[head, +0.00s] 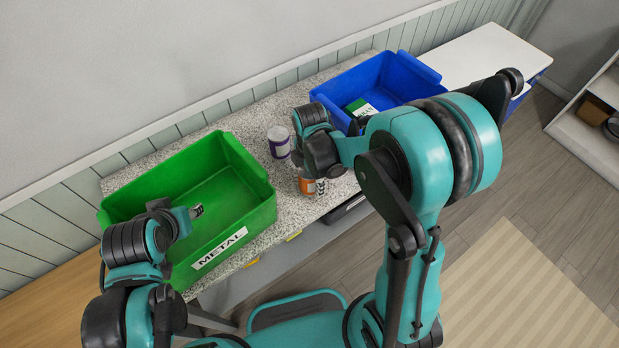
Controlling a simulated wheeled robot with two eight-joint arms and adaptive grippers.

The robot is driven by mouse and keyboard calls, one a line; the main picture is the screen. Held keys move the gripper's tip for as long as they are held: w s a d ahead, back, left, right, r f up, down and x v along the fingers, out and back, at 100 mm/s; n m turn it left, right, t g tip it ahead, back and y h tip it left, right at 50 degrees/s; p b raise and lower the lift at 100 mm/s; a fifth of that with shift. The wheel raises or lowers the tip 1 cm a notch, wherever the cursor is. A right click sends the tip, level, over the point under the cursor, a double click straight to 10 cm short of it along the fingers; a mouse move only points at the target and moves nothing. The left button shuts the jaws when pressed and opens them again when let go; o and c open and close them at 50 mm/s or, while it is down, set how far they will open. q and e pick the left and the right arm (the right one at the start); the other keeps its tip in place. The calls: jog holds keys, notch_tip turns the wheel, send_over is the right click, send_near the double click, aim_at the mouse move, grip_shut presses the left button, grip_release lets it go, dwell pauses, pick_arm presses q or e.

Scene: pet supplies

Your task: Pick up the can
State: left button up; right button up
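Two cans stand on the speckled counter (245,120) between the bins. One can (279,142) is white and purple and stands upright. The other can (307,184) is orange with a dark-and-white pattern, closer to me and partly covered by my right gripper. My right gripper (316,168) is right at the orange can, from above and to the right; its fingertips are hidden, so I cannot tell whether it touches the can. My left gripper (197,211) is over the green bin, small and mostly hidden by its wrist.
The green bin (262,186) labelled METAL stands on the left of the counter. A blue bin (413,67) on the right holds a green-and-white item (362,109). A white-topped cabinet (480,52) is beyond it. Counter behind the purple can is clear.

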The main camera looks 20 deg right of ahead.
jog(key=c, duration=1.1)
jog(key=shift+c, duration=0.2)
notch_tip(320, 180, up, 4)
jog(key=shift+r+p, duration=0.15)
jog(key=shift+p, duration=0.65)
jog(key=s+d+r+p, duration=0.3)
jog(key=s+d+r, duration=0.3)
jog(key=s, duration=0.4)
jog(key=w+a+r+p, duration=0.2)
jog(key=a+r+p, duration=0.1)
jog(key=a+r, duration=0.4)
jog(key=w+a+r+p, duration=0.2)
jog(key=a+r+p, duration=0.2)
jog(key=a, duration=0.5)
jog(key=w+a+r, duration=0.1)
jog(key=w+a, duration=0.1)
jog(key=a, duration=0.5)
jog(key=w+a+r, duration=0.1)
jog(key=w+a, duration=0.1)
jog(key=a, duration=0.6)
jog(key=shift+w+a, duration=0.15)
jog(key=shift+w, duration=0.05)
jog(key=shift+r, duration=0.1)
